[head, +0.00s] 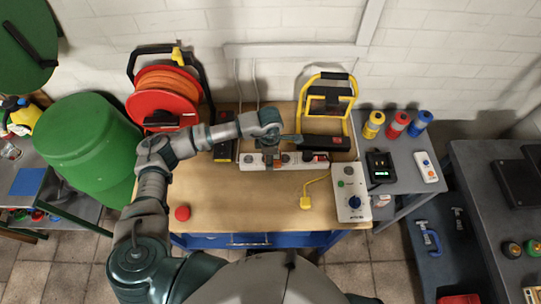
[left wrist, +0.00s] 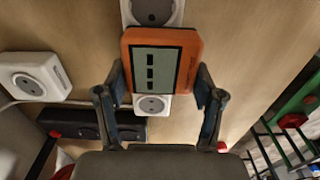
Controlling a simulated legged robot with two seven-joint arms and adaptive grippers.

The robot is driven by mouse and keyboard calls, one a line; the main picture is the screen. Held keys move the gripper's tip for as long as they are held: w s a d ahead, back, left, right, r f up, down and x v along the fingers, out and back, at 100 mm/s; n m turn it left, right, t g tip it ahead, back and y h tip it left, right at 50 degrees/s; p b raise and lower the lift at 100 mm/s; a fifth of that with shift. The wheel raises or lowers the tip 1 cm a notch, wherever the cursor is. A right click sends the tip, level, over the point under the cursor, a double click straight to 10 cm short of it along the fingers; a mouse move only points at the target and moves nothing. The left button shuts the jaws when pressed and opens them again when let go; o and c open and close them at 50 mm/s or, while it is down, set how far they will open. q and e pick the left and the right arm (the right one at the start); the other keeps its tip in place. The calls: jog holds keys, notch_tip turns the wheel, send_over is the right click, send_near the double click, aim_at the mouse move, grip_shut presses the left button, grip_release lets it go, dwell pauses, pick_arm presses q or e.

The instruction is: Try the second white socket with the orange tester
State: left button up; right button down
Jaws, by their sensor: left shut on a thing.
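The orange tester (left wrist: 187,62), with a grey display showing dark bars, is held between the two fingers of my left gripper (left wrist: 163,92). In the left wrist view the tester covers the middle of the strip. One white socket (left wrist: 152,104) shows just below the tester and another white socket (left wrist: 153,10) above it. I cannot tell whether the tester touches the strip or is plugged in. My right gripper is out of view.
A yellow plug (head: 305,203) on a cord lies in front of the strip. A white box with a blue dial (head: 352,188) stands to the right. A yellow work light (head: 328,105) and a cable reel (head: 163,98) stand behind. The front-left bench is clear except a red knob (head: 182,213).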

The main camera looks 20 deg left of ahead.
pick_arm(q)
jog(key=shift+a+f, duration=0.3)
jog(key=shift+a, duration=0.15)
jog(key=shift+s+a+f+b, duration=0.15)
jog(key=shift+f+b, duration=0.05)
jog(key=shift+b, duration=0.1)
jog(key=shift+c, duration=1.1)
jog(key=shift+f, duration=0.1)
jog(key=shift+c, duration=1.3)
jog(key=shift+s+d+f, duration=0.1)
jog(key=shift+d, duration=0.15)
jog(key=o, duration=1.7)
jog(key=shift+o, duration=0.2)
jog(key=shift+w, duration=0.25)
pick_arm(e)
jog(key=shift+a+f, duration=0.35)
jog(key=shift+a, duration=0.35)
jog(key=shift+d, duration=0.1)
pick_arm(q)
notch_tip(320, 180, up, 12)
jog(key=shift+d, duration=0.15)
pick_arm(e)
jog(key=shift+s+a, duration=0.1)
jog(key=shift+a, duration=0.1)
